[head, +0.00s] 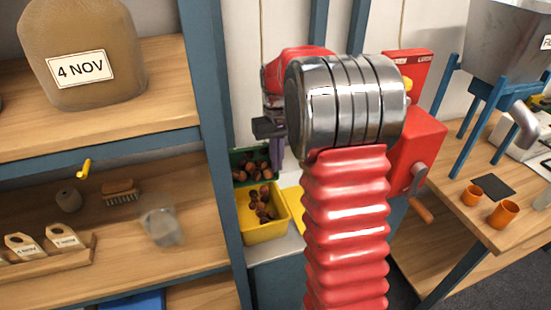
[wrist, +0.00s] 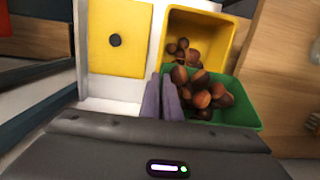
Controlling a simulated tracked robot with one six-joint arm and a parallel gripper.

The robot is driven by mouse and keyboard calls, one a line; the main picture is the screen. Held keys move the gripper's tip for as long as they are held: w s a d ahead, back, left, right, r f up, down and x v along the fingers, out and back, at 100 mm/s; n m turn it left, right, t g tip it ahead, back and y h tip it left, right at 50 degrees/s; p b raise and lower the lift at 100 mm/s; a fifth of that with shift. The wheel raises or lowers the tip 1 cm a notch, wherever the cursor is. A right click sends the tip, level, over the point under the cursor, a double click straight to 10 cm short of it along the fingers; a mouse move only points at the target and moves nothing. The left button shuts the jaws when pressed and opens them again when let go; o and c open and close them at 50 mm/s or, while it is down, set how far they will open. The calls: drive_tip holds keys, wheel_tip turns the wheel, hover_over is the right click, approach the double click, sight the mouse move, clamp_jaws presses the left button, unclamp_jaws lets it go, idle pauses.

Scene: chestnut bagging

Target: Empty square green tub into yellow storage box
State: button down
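The square green tub (wrist: 245,110) holds several brown chestnuts and is beside the open yellow storage box (wrist: 236,35), overlapping its edge in the wrist view. The tub also shows behind the box in the head view (head: 236,160). It looks tilted towards the box. Several chestnuts (wrist: 183,45) are inside the yellow box (head: 262,232). My gripper (wrist: 163,92) has its two purple fingers close together at the tub's side wall, one on each side of it, and appears shut on it. The fingers (head: 276,152) also show in the head view. The tub's underside is hidden.
A flat yellow lid (wrist: 120,55) with a black knob lies beside the box. A blue shelf post (head: 212,150) stands close on the left. A red cranked machine (head: 418,145) is right of my arm, which hides part of the counter.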

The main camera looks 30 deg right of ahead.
sight(278, 174)
drive_tip(key=shift+s+a+f+t+h, duration=0.15)
drive_tip(key=shift+s+f+t, duration=0.2)
drive_tip(key=shift+t, duration=0.45)
drive_tip(key=shift+s+f+t+h, duration=0.2)
drive_tip(key=shift+s+f+t, duration=0.15)
drive_tip(key=shift+t, duration=0.45)
drive_tip(key=shift+s+a+f+t+h, duration=0.15)
drive_tip(key=shift+s+f+t, duration=0.15)
drive_tip(key=shift+t, duration=0.5)
drive_tip(key=shift+s+a+f+t+h, duration=0.1)
drive_tip(key=shift+s+t+h, duration=0.3)
drive_tip(key=shift+t, duration=0.7)
drive_tip(key=shift+s+t, duration=0.25)
drive_tip(key=shift+t, duration=0.25)
drive_tip(key=shift+w, duration=0.15)
drive_tip(key=shift+w+g, duration=0.15)
drive_tip(key=shift+g, duration=0.35)
